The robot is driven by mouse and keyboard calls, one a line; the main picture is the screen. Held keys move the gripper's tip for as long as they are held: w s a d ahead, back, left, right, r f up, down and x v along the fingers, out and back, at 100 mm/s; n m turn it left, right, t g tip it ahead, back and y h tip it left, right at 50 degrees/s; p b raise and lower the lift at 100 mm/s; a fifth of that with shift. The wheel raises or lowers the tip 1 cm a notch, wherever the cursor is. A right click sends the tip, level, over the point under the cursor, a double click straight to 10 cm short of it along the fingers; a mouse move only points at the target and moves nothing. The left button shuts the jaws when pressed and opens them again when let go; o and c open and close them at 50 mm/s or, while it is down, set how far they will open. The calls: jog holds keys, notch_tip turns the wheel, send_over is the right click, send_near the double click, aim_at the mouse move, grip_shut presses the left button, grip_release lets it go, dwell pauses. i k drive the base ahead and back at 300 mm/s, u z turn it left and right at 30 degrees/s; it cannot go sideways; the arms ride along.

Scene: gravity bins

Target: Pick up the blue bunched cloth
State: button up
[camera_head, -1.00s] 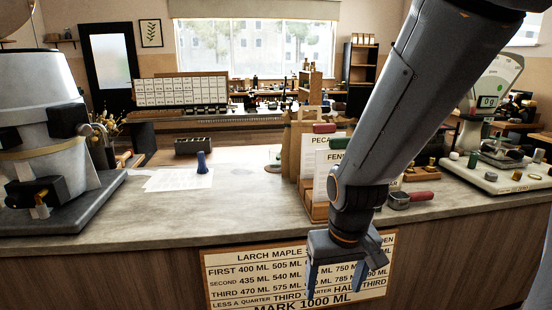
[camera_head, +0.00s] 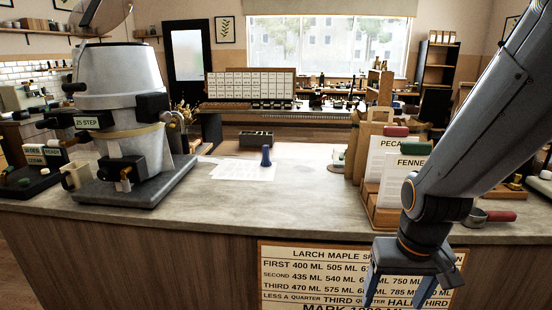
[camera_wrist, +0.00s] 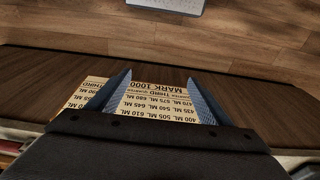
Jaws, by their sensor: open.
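No plainly recognisable blue bunched cloth shows. A small blue upright object (camera_head: 266,156) stands on white papers on the counter, left of my gripper and farther back. It is too small to tell whether it is cloth. My gripper (camera_head: 405,292) hangs in front of the counter's front face, below the top's edge, before the printed sign. In the wrist view my gripper (camera_wrist: 160,78) has its two blue-grey fingers spread with nothing between them but the sign behind.
A large white grinder-like machine (camera_head: 122,75) stands on the counter's left. Paper bags and label cards (camera_head: 388,165) in a wooden holder stand at the right, beside a red-handled scoop (camera_head: 490,216). The counter top (camera_head: 290,208) is clear in the middle front.

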aim_at(264, 161)
jog(key=u, duration=1.85)
jog(key=i, duration=1.5)
jog(key=z, duration=1.9)
jog(key=i, duration=0.5)
jog(key=u, duration=0.05)
